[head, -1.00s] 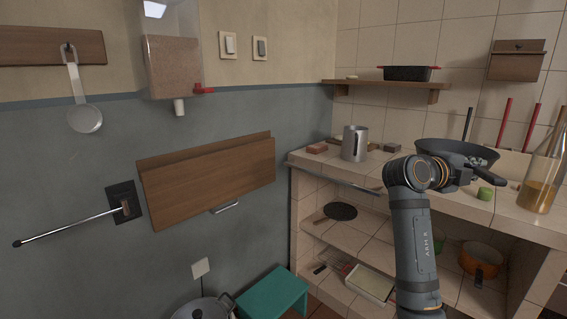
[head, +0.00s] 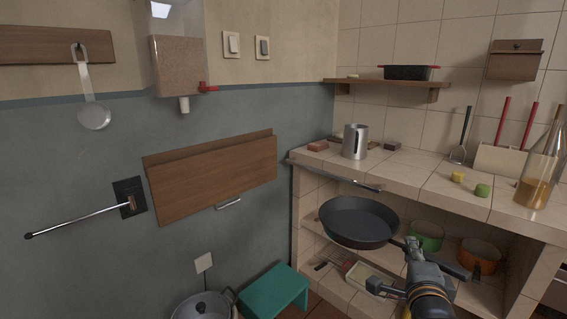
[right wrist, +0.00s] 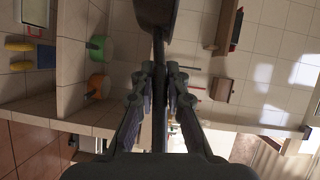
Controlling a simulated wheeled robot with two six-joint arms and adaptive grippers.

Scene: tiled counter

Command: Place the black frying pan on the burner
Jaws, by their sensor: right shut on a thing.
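The black frying pan (head: 360,222) hangs in the air, roughly level, in front of the counter's open shelves and below the countertop edge in the head view. My right gripper (head: 414,264) is shut on the pan's handle. In the right wrist view the handle runs between the fingers of my right gripper (right wrist: 160,78), and the dark pan (right wrist: 155,12) is cut off at the top edge. I cannot make out a burner in either view. My left gripper is not in view.
A green pot (head: 428,236) and orange pot (head: 478,257) stand on the shelf. A teal stool (head: 273,290) stands left.

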